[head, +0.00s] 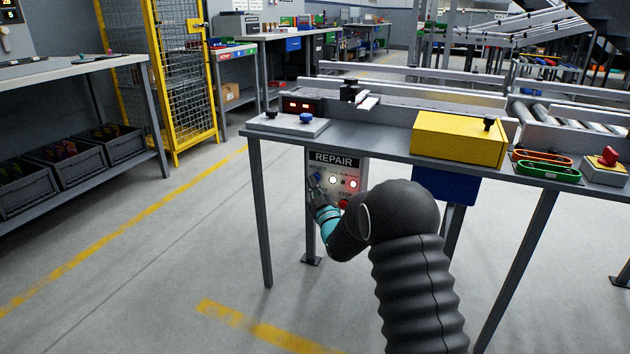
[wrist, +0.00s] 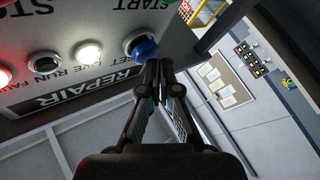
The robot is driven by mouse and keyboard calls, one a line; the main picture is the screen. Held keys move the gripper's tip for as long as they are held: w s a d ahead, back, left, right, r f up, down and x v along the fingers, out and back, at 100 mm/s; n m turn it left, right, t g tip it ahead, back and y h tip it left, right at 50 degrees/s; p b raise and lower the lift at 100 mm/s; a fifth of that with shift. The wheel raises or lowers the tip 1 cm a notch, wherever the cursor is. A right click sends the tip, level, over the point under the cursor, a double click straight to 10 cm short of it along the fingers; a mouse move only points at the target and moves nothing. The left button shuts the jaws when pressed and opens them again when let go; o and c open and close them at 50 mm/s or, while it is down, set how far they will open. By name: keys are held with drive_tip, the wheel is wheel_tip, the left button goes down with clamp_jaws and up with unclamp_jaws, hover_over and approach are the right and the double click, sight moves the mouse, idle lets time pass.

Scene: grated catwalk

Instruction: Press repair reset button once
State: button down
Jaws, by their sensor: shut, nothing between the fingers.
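The REPAIR panel (head: 337,159) hangs under the front of the grey bench. Its blue reset button (head: 316,177) is at the upper left, partly behind my gripper (head: 314,182). In the wrist view the panel is upside down, and the blue button (wrist: 141,46) sits just beyond my gripper (wrist: 160,68). My gripper is shut and empty, its fingertips very close to the button's edge. I cannot tell whether they touch. Beside the button are a lit white lamp (wrist: 88,53), a dark green lamp (wrist: 44,62) and a lit red lamp (wrist: 3,75).
A red stop button (head: 344,203) is low on the panel, near my arm. The bench carries a yellow box (head: 458,138) and a grey control box with a blue knob (head: 306,118). A bench leg (head: 259,210) stands left of the panel. The floor at left is clear.

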drive_tip(key=shift+w+d+b, duration=0.25)
drive_tip(key=shift+w+b, duration=0.25)
drive_tip(key=shift+w, duration=0.15)
idle(0.8)
drive_tip(key=shift+s, duration=0.1)
drive_tip(key=shift+s+a+b, duration=0.2)
drive_tip(key=shift+s+b, duration=0.2)
drive_tip(key=shift+s, duration=0.15)
drive_tip(key=shift+s+a+b, duration=0.2)
drive_tip(key=shift+s+b, duration=0.15)
drive_tip(key=shift+s, duration=0.15)
drive_tip(key=shift+s+a+b, duration=0.3)
drive_tip(key=shift+s+b, duration=0.25)
drive_tip(key=shift+s, duration=0.25)
drive_tip(key=shift+s+a+b, duration=0.25)
drive_tip(key=shift+s+b, duration=0.25)
drive_tip(key=shift+s, duration=0.25)
drive_tip(key=shift+s+a+b, duration=0.3)
drive_tip(key=shift+s+b, duration=0.25)
drive_tip(key=shift+s, duration=0.25)
